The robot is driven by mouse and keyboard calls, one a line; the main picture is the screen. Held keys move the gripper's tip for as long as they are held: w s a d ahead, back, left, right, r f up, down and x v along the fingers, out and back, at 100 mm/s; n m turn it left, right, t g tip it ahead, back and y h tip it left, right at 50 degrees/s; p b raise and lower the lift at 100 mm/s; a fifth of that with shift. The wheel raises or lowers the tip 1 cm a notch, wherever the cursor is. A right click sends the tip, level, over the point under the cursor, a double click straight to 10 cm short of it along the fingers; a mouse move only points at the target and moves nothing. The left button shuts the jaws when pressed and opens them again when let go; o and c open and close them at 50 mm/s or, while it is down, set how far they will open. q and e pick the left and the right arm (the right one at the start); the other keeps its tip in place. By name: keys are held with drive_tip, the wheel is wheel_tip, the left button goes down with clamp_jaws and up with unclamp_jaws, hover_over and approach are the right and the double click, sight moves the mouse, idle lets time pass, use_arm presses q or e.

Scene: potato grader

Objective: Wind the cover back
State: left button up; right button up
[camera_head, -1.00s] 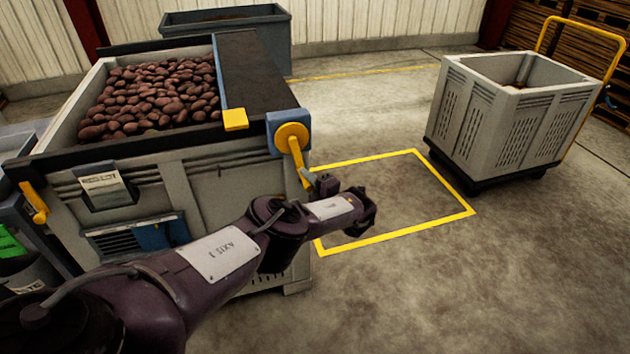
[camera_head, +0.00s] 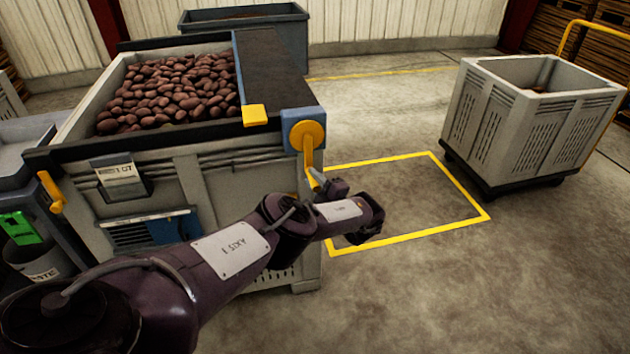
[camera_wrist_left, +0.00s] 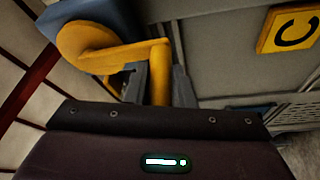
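A grey bin (camera_head: 215,195) stands at left in the head view, its top partly open over brown potatoes (camera_head: 170,92). The dark cover (camera_head: 272,70) lies over the bin's right side, with a yellow block (camera_head: 255,115) at its front edge. A yellow crank (camera_head: 308,132) sits on a blue bracket at the front right corner; its arm points down. My left gripper (camera_head: 322,181) is at the crank's lower end. In the left wrist view, the gripper's fingers (camera_wrist_left: 160,88) lie close on both sides of the yellow crank handle (camera_wrist_left: 160,70). My right gripper is not in view.
A grey slatted crate (camera_head: 525,125) on a dark wheeled base stands at right, with a yellow push handle. A yellow floor outline (camera_head: 410,240) marks clear floor between. A blue-grey bin (camera_head: 250,30) stands behind. A smaller yellow handle (camera_head: 52,192) shows at left.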

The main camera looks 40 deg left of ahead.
use_arm(q)
drive_tip(key=o, duration=0.4)
drive_tip(key=shift+s+a, duration=0.1)
drive_tip(key=shift+s, duration=0.15)
drive_tip(key=p+v, duration=0.1)
drive_tip(key=v, duration=0.7)
drive_tip(key=shift+w, duration=0.1)
drive_tip(key=shift+f, duration=0.1)
